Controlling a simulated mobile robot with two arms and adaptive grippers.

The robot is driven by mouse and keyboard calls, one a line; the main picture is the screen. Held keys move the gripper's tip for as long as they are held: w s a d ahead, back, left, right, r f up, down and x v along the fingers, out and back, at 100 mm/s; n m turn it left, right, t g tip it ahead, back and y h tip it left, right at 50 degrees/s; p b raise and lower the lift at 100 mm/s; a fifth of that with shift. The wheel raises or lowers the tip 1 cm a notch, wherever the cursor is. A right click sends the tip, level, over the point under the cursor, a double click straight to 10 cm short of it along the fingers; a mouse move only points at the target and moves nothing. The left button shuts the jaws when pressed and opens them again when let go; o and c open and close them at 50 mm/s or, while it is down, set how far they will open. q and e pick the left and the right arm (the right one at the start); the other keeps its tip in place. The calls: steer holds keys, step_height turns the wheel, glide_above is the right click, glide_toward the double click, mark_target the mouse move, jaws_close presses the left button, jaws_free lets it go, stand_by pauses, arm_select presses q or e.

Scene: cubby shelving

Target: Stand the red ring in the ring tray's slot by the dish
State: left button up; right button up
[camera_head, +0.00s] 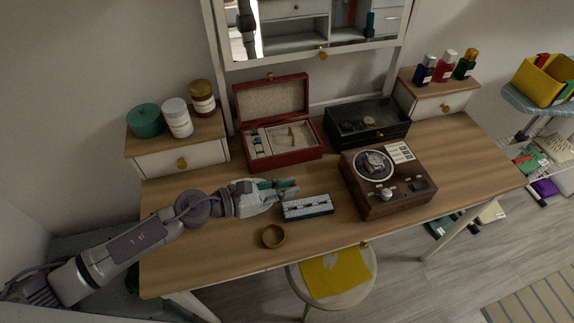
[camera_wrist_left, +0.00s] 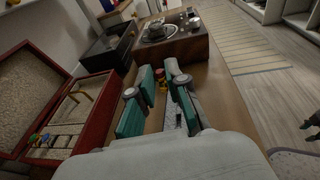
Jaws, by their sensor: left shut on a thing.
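My left gripper (camera_head: 287,187) is over the desk, its teal-padded fingers shut on the red ring. The ring shows as a small red and gold piece (camera_wrist_left: 161,82) between the fingertips in the left wrist view, mostly hidden by them. The ring tray (camera_head: 320,211), small and blue-edged with a pale top and dark slots, lies on the desk just below and right of the fingertips. Part of it shows beneath the fingers in the left wrist view (camera_wrist_left: 173,119). The round brass dish (camera_head: 264,236) sits left of and nearer than the tray.
An open red jewelry box (camera_head: 277,163) stands behind the gripper. A black case (camera_head: 367,134) and a wooden watch box (camera_head: 388,202) stand to the right. Jars (camera_head: 177,118) sit on the left side cabinet. The desk front around the dish is clear.

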mark_target(285, 211)
arm_select(q)
steer(key=shift+s+a+f, duration=0.1)
steer(key=shift+f, duration=0.05)
arm_select(e)
steer(key=shift+w, duration=0.35)
arm_select(q)
steer(key=shift+f+b, duration=0.95)
step_height(285, 211, down, 3)
steer(key=b, duration=0.3)
steer(key=shift+f, duration=0.1)
steer(key=shift+f+b, duration=0.35)
arm_select(e)
step_height(285, 211, down, 6)
steer(key=shift+a+r, duration=0.15)
steer(key=shift+s+a, duration=0.1)
arm_select(q)
steer(key=shift+f+b, duration=1.1)
steer(key=shift+b, duration=0.05)
arm_select(e)
steer(key=shift+f, duration=1.1)
